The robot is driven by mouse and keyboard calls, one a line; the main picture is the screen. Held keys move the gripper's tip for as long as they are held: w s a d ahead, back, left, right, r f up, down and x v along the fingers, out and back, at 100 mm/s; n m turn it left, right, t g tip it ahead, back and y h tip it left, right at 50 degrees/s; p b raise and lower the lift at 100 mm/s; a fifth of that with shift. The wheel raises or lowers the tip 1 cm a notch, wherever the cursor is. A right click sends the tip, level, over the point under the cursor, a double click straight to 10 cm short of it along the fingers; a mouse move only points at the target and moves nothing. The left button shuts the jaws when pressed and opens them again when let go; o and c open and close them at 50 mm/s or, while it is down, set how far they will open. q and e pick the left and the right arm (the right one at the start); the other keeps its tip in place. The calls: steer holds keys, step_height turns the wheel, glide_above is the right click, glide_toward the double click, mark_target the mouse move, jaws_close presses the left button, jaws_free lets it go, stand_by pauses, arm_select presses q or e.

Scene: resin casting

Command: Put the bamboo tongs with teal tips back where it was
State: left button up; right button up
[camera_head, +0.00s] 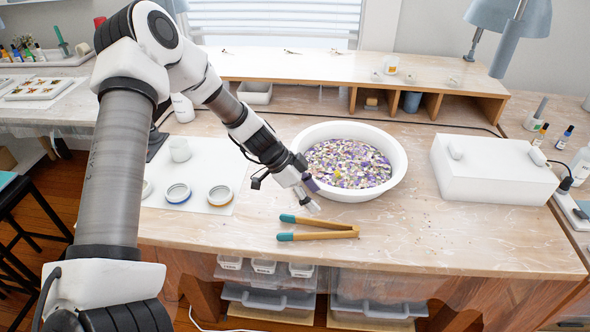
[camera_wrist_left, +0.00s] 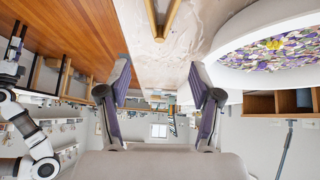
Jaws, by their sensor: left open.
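The bamboo tongs with teal tips (camera_head: 335,235) lie flat on the wooden bench near its front edge. Their two arms are spread, teal tips to the left and joined end to the right. In the left wrist view the joined end of the tongs (camera_wrist_left: 160,32) shows at the top, beyond the fingers. My left gripper (camera_head: 310,196) is just behind the tongs in the head view, beside the bowl's left rim. In the left wrist view my left gripper (camera_wrist_left: 160,65) has its fingers wide apart with nothing between them. A white arm of mine shows at that view's left; its gripper is unclear.
A white bowl (camera_head: 393,152) of purple, white and yellow chips stands behind the tongs. A white box (camera_head: 492,170) is at the right. A white mat (camera_head: 212,160) with round jars lies at the left. The bench right of the tongs is mostly clear.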

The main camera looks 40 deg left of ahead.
arm_select(q)
steer(key=p+v, duration=0.4)
steer(key=v, duration=0.5)
steer(key=s+d+f+n+g+y, duration=0.1)
steer(key=s+d+f+n+y, duration=0.15)
steer(key=s+d+f, duration=0.35)
steer(key=s+d+f+n+g+y, duration=0.15)
steer(key=s+f+n, duration=0.25)
steer(key=f, duration=0.4)
steer(key=s+d+f+n+y, duration=0.1)
steer(key=s+d+f+n, duration=0.1)
steer(key=s, duration=0.6)
steer(key=s+d+f+n+g+y, duration=0.1)
steer(key=s+d+f+n, duration=0.2)
steer(key=s, duration=0.5)
step_height(320, 180, down, 2)
steer(key=shift+d+f, duration=0.2)
steer(key=shift+d, duration=0.3)
